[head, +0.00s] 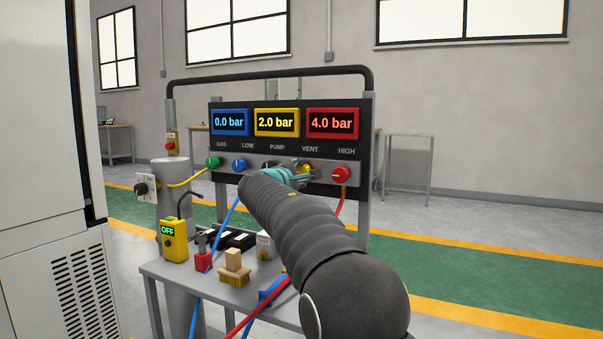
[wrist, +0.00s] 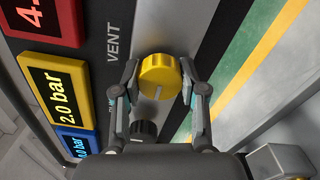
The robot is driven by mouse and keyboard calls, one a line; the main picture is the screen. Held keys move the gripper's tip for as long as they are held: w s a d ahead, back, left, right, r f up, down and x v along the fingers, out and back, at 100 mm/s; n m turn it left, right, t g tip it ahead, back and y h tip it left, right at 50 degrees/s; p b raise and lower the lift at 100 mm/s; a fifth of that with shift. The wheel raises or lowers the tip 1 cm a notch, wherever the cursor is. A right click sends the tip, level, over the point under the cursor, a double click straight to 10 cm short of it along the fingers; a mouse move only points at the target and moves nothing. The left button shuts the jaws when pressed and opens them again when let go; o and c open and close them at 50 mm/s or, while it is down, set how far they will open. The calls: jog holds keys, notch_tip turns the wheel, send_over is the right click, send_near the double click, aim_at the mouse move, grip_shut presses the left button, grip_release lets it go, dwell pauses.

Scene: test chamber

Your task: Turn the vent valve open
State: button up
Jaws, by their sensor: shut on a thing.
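The vent valve is a round yellow knob (wrist: 159,74) beside the printed word VENT in the wrist view. A pale mark shows on its face toward the bottom of that picture. My gripper (wrist: 158,80) has one finger on each side of the knob and is shut on it. In the head view, the gripper (head: 291,178) is at the panel under the VENT label. Only a little of the yellow knob (head: 305,167) shows there, and my arm covers part of the knob row.
The panel's blue display (head: 230,122) reads 0.0 bar, the yellow one (head: 276,122) 2.0 bar, the red one (head: 332,123) 4.0 bar. Green (head: 212,162), blue (head: 239,165) and red (head: 341,174) knobs share the row. A brush (head: 234,270) lies on the bench below; hoses hang in front.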

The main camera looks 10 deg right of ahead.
jog(key=o, duration=1.1)
jog(key=shift+o, duration=0.2)
jog(key=v, duration=1.2)
